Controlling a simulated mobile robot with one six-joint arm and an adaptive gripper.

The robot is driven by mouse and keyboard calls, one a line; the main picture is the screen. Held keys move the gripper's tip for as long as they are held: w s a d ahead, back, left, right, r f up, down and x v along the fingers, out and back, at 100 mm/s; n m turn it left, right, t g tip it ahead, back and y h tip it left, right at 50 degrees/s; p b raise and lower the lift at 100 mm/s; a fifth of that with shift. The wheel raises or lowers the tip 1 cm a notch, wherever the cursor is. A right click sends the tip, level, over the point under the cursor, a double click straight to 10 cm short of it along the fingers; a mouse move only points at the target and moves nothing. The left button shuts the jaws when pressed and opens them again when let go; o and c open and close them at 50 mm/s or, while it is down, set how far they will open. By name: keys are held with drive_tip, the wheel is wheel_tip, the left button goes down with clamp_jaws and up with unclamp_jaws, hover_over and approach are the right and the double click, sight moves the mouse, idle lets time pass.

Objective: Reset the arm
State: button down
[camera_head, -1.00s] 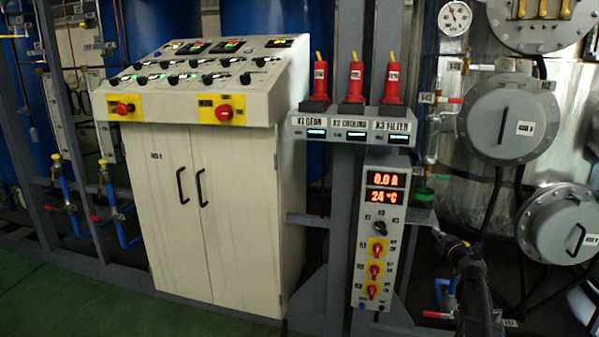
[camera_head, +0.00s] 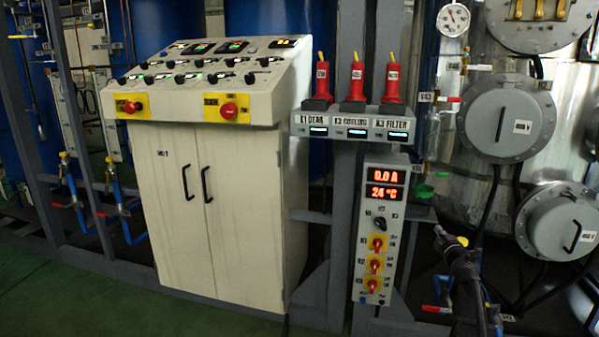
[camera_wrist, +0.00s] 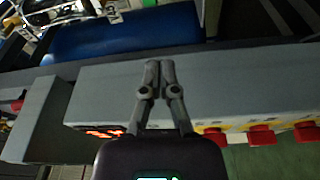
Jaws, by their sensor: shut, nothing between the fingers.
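My gripper (camera_wrist: 160,70) is shut and empty in the wrist view, its two fingertips together. It is over the narrow grey control box (camera_wrist: 190,92), whose red knobs (camera_wrist: 262,135) and lit display (camera_wrist: 105,131) show beside the fingers. In the head view my gripper (camera_head: 440,234) is dark and small at the lower right, just right of the control box (camera_head: 368,215). I cannot tell there whether it touches anything.
A cream control cabinet (camera_head: 215,225) stands at the left. Red plugs (camera_head: 357,82) sit on a labelled shelf (camera_head: 340,124) above the box. A metal vessel with round hatches (camera_head: 505,120) and hoses is at the right. Open green floor (camera_head: 110,300) lies in front.

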drive_tip(key=s+a+f+m+g+h, duration=0.5)
drive_tip(key=s+a+f+m+g, duration=0.8)
drive_tip(key=s+m, duration=0.3)
drive_tip(key=s+a+f+g+y+p, duration=0.1)
drive_tip(key=s+a+f+g+y, duration=0.2)
drive_tip(key=s+a, duration=0.5)
drive_tip(key=s+a+f+g+y, duration=0.3)
drive_tip(key=s+a, duration=0.5)
wheel_tip(320, 180, up, 38)
drive_tip(key=p, duration=3.7)
drive_tip(key=shift+w, duration=0.2)
drive_tip(key=shift+s+d+f, duration=0.1)
drive_tip(key=shift+f, duration=0.05)
